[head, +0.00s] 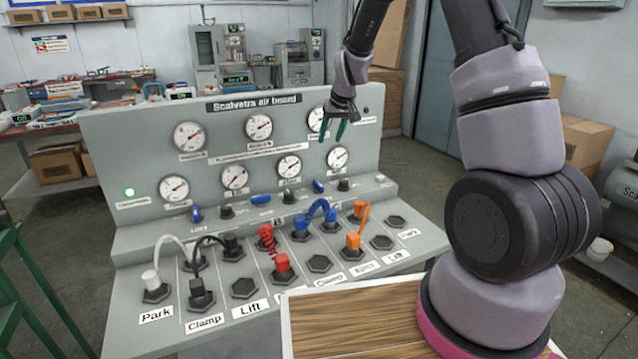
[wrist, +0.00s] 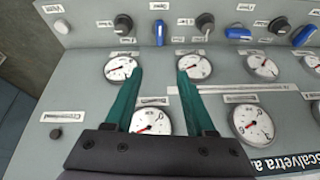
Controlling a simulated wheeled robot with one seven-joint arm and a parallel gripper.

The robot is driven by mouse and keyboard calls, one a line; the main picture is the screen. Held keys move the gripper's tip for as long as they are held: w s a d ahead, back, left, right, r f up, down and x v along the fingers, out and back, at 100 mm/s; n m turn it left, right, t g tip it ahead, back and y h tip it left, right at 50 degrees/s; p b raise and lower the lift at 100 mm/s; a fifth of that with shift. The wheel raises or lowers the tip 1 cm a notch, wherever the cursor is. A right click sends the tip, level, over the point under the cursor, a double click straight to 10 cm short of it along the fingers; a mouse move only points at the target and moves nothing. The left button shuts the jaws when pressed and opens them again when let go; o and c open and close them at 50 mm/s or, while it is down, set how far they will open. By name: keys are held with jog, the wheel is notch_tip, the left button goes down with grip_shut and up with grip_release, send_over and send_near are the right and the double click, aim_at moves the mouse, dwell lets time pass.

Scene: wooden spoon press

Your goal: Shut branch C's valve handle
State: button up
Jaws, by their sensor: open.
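The grey air board (head: 110,150) carries three blue valve handles on its ledge: a left one (head: 196,214), a middle one (head: 261,199) lying crosswise, and a right one (head: 318,186). The wrist view shows the board turned upside down, with blue handles pointing along the picture's height (wrist: 160,32), crosswise (wrist: 239,33) and slanted (wrist: 303,36). I cannot read which label is branch C. My gripper (head: 335,122) is open and empty in front of the gauges at the right. In the wrist view, its teal fingers (wrist: 155,78) stand apart, short of the handles.
Black knobs (head: 343,184) sit between the handles. Hoses in white, black, red (head: 267,238), blue (head: 318,209) and orange (head: 361,226) join sockets on the sloped front. A green lamp (head: 129,192) is lit. A wooden top (head: 350,320) lies at the front, near my arm.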

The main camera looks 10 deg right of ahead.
jog(key=n, duration=0.1)
send_near(319, 183)
jog(key=shift+g, duration=0.3)
jog(key=x, duration=0.9)
jog(key=shift+w+a, duration=0.1)
jog(key=shift+w, duration=0.15)
grip_shut()
